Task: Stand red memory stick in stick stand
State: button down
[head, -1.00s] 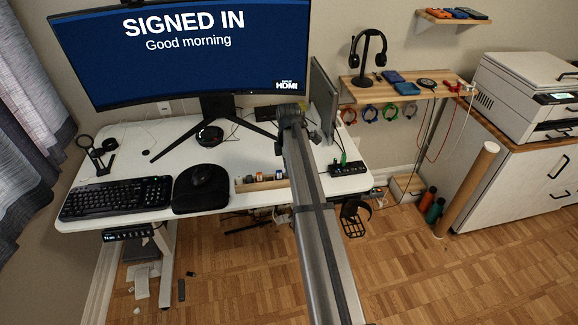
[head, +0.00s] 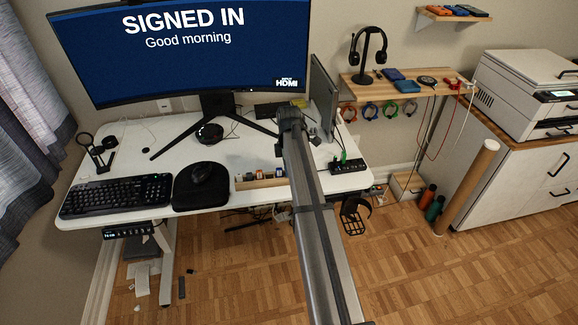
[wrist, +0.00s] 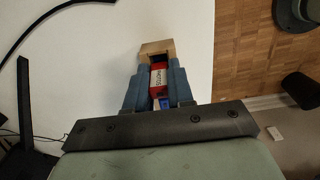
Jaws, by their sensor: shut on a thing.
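My gripper (wrist: 156,80) is shut on the red memory stick (wrist: 158,77), which shows between the two blue-grey fingers in the wrist view. The stick has a pale label with dark lettering. A light wooden block end (wrist: 156,47), seemingly the stick stand, shows just beyond the fingertips. A small blue piece (wrist: 164,103) shows nearer the palm. In the head view the wooden stick stand (head: 246,185) lies along the desk's front edge, with several small coloured items in it. My arm hides the fingers and the red stick there. I cannot tell whether the stick touches the stand.
A mouse on a black pad (head: 201,186) and a keyboard (head: 116,195) sit left of the stand. A monitor base (head: 216,104) stands behind. A black hub (head: 347,165) with a green plug lies right of my arm. The front desk edge is close to the stand.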

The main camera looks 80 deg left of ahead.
jog(key=shift+f, duration=0.1)
jog(key=c, duration=0.9)
grip_release()
notch_tip(320, 180, up, 14)
jog(key=shift+f, duration=0.15)
jog(key=shift+c, duration=0.4)
jog(key=shift+f, duration=0.15)
jog(key=shift+c, duration=0.7)
notch_tip(320, 180, down, 2)
jog(key=shift+f+n, duration=0.1)
jog(key=shift+n, duration=0.7)
jog(key=c, duration=0.5)
jog(key=shift+f, duration=0.3)
grip_shut()
jog(key=shift+f, duration=2.8)
